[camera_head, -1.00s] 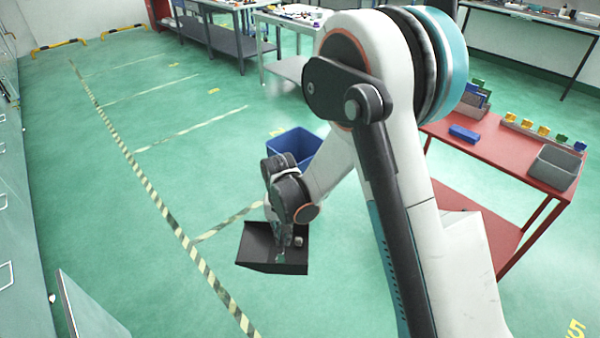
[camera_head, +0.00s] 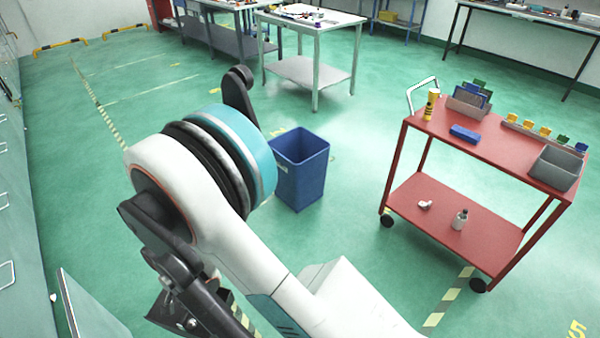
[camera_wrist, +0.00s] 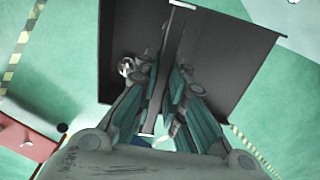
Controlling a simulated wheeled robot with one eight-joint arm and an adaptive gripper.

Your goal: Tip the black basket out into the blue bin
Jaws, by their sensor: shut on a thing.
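The blue bin (camera_head: 300,170) stands upright on the green floor, right of my arm in the head view. Its inside is partly visible from above. The black basket (camera_wrist: 232,55) fills the upper middle of the wrist view, and my gripper (camera_wrist: 168,75) is shut on it, with fingers on either side of a dark upright wall. A small pale piece (camera_wrist: 125,67) shows in the basket beside the left finger.
A red cart (camera_head: 430,205) stands right of the bin, with a blue box, grey bins and a bottle on it. A pale table (camera_head: 312,22) stands behind. Grey cabinets (camera_head: 20,200) line the left edge. Green floor is open around the bin.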

